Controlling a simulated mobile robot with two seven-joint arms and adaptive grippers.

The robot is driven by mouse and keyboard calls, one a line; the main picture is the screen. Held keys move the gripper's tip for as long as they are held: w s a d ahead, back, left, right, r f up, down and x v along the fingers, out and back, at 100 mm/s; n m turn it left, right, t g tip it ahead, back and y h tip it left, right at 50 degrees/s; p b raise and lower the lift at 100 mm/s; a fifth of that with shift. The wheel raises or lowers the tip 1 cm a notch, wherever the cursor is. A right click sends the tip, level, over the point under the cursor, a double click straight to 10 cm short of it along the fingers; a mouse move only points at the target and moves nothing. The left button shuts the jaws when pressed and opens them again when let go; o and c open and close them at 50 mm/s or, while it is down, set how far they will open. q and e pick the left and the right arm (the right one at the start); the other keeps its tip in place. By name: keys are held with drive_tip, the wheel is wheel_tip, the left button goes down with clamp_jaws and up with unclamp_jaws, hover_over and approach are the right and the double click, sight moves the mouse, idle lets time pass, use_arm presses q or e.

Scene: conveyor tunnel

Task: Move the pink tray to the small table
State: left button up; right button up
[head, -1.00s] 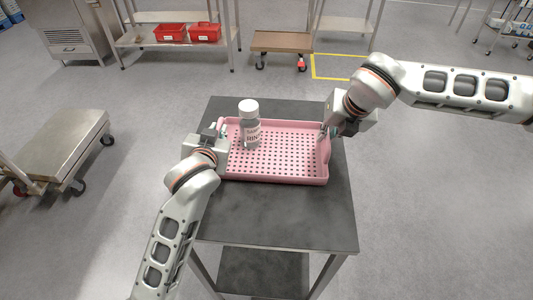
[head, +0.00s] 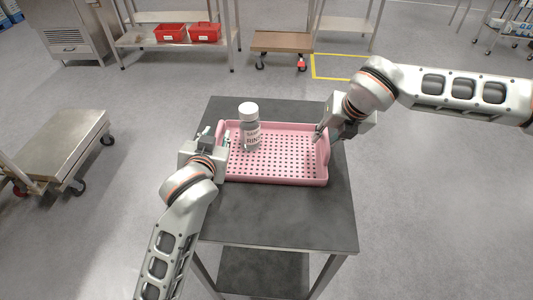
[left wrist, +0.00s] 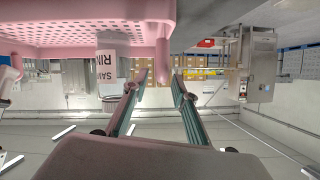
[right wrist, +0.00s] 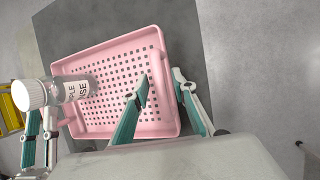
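The pink tray (head: 275,173) lies flat on a dark grey table (head: 280,225). A white-capped sample bottle (head: 249,130) stands upright in the tray's left part. My left gripper (head: 218,139) is at the tray's left end. In the left wrist view its fingers (left wrist: 160,76) are apart, with the pink end wall (left wrist: 164,58) just ahead, between their tips. My right gripper (head: 328,132) is at the tray's right end. In the right wrist view its fingers (right wrist: 160,77) are apart around the line of the end wall. I cannot tell whether either gripper touches the tray.
A low flat cart (head: 60,145) stands on the left. Behind the table are a brown-topped cart (head: 283,42) and a shelf with red bins (head: 187,33). The floor right of the table is clear.

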drive_tip(key=shift+s+r, duration=0.1)
drive_tip(key=shift+r, duration=0.1)
use_arm(q)
drive_tip(key=v, duration=0.4)
drive_tip(key=shift+s+r, duration=0.15)
drive_tip(key=shift+s, duration=0.15)
use_arm(e)
drive_tip(key=v, duration=1.1)
drive_tip(key=shift+s+r, duration=0.15)
drive_tip(key=shift+r, duration=0.15)
drive_tip(key=shift+d, duration=0.1)
